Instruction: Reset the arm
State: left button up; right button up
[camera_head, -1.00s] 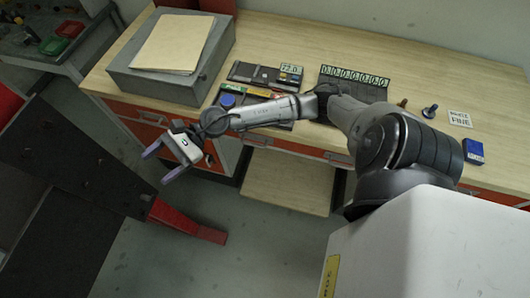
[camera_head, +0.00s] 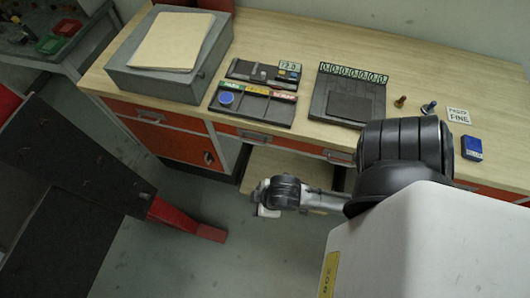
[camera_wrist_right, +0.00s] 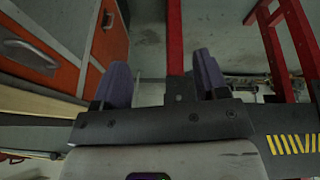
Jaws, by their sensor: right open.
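My right arm (camera_head: 325,200) is folded back close to my body, in front of the bench and below its top. Its wrist end hangs over the floor in the head view, and its fingers cannot be made out there. In the right wrist view my right gripper (camera_wrist_right: 163,78) is open, with two purple fingers spread apart and nothing between them. My left gripper is in neither current view.
The wooden bench (camera_head: 290,45) carries a grey box (camera_head: 150,80), dark trays (camera_head: 250,105), a black display stand (camera_head: 348,100), bolts and a blue box (camera_head: 471,148). Orange drawers (camera_head: 165,115) front it.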

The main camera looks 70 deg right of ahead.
jog(key=shift+s+a+g, duration=0.2)
jog(key=shift+s+g, duration=0.1)
jog(key=shift+s, duration=0.35)
notch_tip(320, 180, up, 26)
jog(key=p, duration=2.5)
jog(key=shift+f+p, duration=0.2)
jog(key=shift+p, duration=0.15)
